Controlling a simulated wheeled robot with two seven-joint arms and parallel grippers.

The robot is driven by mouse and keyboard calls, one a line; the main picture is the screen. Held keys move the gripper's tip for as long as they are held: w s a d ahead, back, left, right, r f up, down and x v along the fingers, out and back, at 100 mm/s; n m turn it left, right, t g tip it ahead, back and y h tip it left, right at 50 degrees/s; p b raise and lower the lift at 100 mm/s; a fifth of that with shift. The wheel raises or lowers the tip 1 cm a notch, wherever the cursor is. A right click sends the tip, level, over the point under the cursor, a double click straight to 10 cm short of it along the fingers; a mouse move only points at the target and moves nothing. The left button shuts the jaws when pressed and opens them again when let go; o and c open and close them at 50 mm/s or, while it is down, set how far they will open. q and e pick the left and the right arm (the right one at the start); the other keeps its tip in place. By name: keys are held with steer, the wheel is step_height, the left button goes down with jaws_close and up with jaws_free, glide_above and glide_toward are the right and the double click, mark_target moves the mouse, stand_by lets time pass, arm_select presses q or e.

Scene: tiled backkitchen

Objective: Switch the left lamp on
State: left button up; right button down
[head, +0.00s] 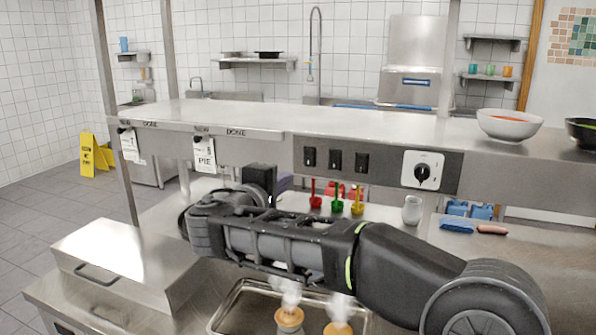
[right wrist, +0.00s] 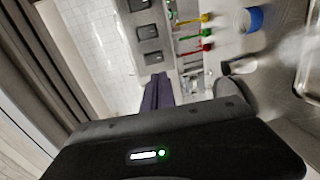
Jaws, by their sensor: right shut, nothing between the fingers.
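Three black rocker switches sit on a dark panel under the steel shelf: left switch (head: 309,157), middle switch (head: 335,160) and right switch (head: 361,162). They also show in the right wrist view, turned sideways, with the left switch (right wrist: 153,58) lowest. My right gripper (right wrist: 158,80) is shut and empty. Its fingertips are close beside the left switch, on its left; I cannot tell whether they touch anything. In the head view my right arm reaches across and hides part of the hand. The lamps are not clearly visible. My left gripper is not in view.
A round dial (head: 422,171) is right of the switches. Red, green and yellow utensils (head: 337,205) stand below them. A white bowl (head: 509,124) is on the shelf (head: 330,122). Hanging tags (head: 204,153) are at left. A steel pan (head: 238,310) lies under my arm.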

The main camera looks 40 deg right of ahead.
mark_target(308, 165)
steer(key=p+x, duration=0.5)
steer(key=x, duration=0.8)
steer(key=shift+r+p, duration=0.1)
steer(key=shift+p, duration=0.2)
steer(key=shift+w+d, duration=0.25)
steer(key=shift+d, duration=0.15)
steer(key=f+b, duration=0.1)
steer(key=b, duration=0.2)
steer(key=shift+d+f, duration=0.1)
steer(key=shift+f, duration=0.1)
steer(key=shift+w+r+p, duration=0.1)
steer(key=shift+r+p, duration=0.35)
steer(key=shift+p, duration=0.05)
steer(key=shift+f, duration=0.1)
